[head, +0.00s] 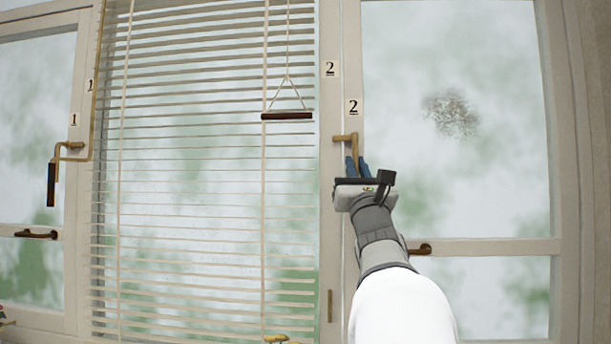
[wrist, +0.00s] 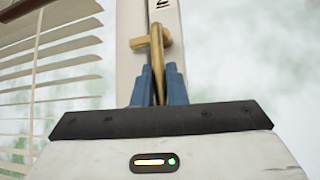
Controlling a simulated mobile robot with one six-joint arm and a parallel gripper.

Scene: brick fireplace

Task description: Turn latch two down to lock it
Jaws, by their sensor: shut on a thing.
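Latch two is a brass handle (head: 352,139) on the window frame, just below the lower "2" label (head: 353,107). Its short arm points left and its lever hangs down. My gripper (head: 357,166) has blue fingers closed around the lower part of the lever. In the wrist view, the brass latch (wrist: 155,42) runs down between the blue fingertips of my gripper (wrist: 160,85). The lever's lower end is hidden by the fingers and gripper body.
Latch one (head: 65,152) is on the left window, with a dark grip hanging down. Blinds (head: 190,180) with cords and a dark pull bar (head: 287,116) hang left of my arm. A brown handle (head: 419,249) sits right of my wrist.

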